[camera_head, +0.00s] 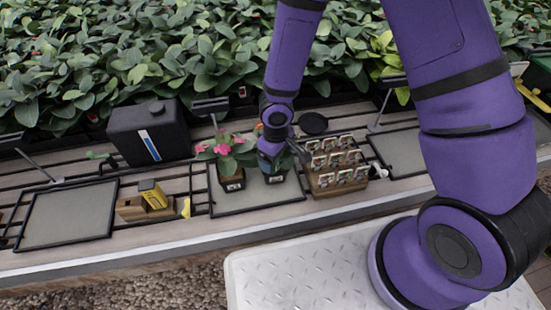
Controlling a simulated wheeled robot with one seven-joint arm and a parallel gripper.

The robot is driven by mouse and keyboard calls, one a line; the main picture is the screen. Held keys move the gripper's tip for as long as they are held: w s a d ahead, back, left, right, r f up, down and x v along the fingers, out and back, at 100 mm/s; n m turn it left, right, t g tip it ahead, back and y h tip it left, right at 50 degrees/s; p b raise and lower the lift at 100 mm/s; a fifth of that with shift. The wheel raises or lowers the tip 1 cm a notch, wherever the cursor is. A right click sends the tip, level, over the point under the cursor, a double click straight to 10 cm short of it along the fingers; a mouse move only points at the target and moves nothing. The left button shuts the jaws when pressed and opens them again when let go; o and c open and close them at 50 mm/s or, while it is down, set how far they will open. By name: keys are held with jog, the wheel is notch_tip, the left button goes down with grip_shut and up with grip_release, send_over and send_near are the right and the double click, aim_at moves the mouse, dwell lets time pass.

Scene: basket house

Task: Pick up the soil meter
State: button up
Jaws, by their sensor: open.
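No object is clearly identifiable as the soil meter at this size. A small yellow and dark item (152,193) sits in a wooden block (131,208) left of centre on the slatted bench, and I cannot tell whether it is the meter. My gripper (299,152) is small and dark at the end of the purple arm, open, between the potted flowers and the wooden rack. Its fingers are partly hidden by my wrist, and I see nothing held. It is well to the right of the yellow item.
Pink flowers in a dark pot (232,183) stand on a grey mat (256,199). A wooden rack (324,191) holds several small packets. A black container (148,132) stands at left. A small yellow object (186,207) lies near the block. Dense plants line the back; the left mat (66,216) is bare.

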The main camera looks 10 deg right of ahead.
jog(key=c, duration=1.1)
jog(key=shift+r, duration=0.15)
jog(key=shift+r, duration=4.85)
